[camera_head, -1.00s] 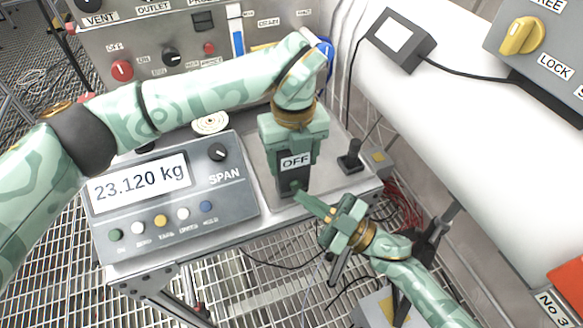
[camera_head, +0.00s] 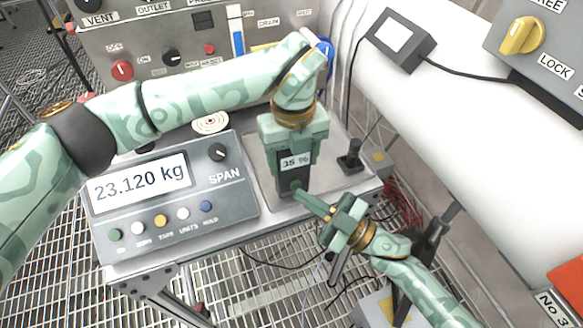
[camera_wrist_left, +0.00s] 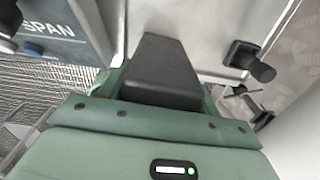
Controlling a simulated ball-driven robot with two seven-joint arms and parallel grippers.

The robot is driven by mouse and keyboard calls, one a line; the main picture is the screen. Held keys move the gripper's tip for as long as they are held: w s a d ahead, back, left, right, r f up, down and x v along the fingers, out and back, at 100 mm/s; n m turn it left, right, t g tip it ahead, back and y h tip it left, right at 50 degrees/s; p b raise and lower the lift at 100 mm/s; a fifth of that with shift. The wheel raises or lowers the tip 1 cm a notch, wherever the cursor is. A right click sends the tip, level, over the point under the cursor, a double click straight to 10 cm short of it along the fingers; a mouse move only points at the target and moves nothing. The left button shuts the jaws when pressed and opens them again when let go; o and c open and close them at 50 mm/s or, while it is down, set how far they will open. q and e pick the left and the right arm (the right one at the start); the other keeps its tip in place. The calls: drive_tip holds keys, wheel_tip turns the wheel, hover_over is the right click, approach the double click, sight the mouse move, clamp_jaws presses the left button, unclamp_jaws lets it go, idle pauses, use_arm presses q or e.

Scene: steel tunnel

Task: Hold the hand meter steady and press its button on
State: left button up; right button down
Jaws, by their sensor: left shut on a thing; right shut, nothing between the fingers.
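The hand meter (camera_head: 290,177) is a dark upright box whose small display reads "35 %". My left gripper (camera_head: 293,150) is shut on its upper part from above, over the steel bench top. In the left wrist view the dark end of the meter (camera_wrist_left: 157,72) sticks out between the green jaws (camera_wrist_left: 150,112). My right gripper (camera_head: 305,196) is shut and empty, coming from the lower right. Its fingertips are at the lower front of the meter, by the green button (camera_head: 295,185), and appear to touch it. The fingertips partly hide the button.
A weighing indicator (camera_head: 235,200) reading "23.120 kg" stands left of the meter. A black clamp-like post (camera_head: 350,158) is on the right of the bench. A control panel (camera_head: 150,45) is behind, and a white pipe (camera_head: 470,130) runs along the right.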

use_arm(q)
drive_tip(key=shift+f, duration=0.1)
use_arm(e)
drive_tip(key=shift+s, duration=0.1)
drive_tip(key=s+d, duration=0.2)
drive_tip(key=s, duration=0.3)
drive_tip(key=shift+s, duration=0.35)
idle(0.5)
use_arm(q)
drive_tip(key=o, duration=1.2)
